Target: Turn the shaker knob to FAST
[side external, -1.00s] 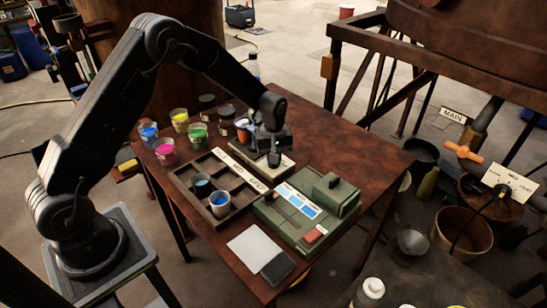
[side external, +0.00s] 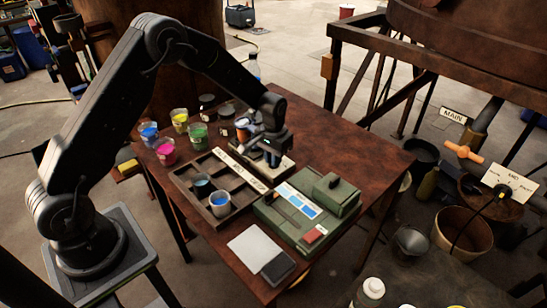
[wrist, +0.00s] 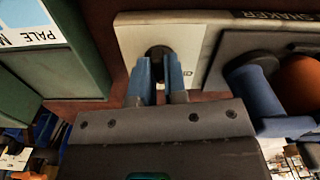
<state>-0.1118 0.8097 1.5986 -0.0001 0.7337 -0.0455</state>
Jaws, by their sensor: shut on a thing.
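The shaker knob (wrist: 158,51) is dark and round, on a pale plate (wrist: 130,38) at the top of the wrist view. My gripper (wrist: 159,70) has its two blue fingers on either side of the knob and is shut on it. In the side view my gripper (side external: 271,158) is low over the pale front plate (side external: 284,169) of the shaker and hides the knob. A SHAKER label (wrist: 280,15) shows beside the plate. The knob's pointer and the FAST mark cannot be made out.
A green box (side external: 330,192) with a blue-and-white label stands close in front. A compartment tray (side external: 183,182) with cups lies to the left. Several paint cups (side external: 198,134) stand behind it. In the wrist view a blue roller-like part (wrist: 257,90) and an orange thing (wrist: 300,84) are close right.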

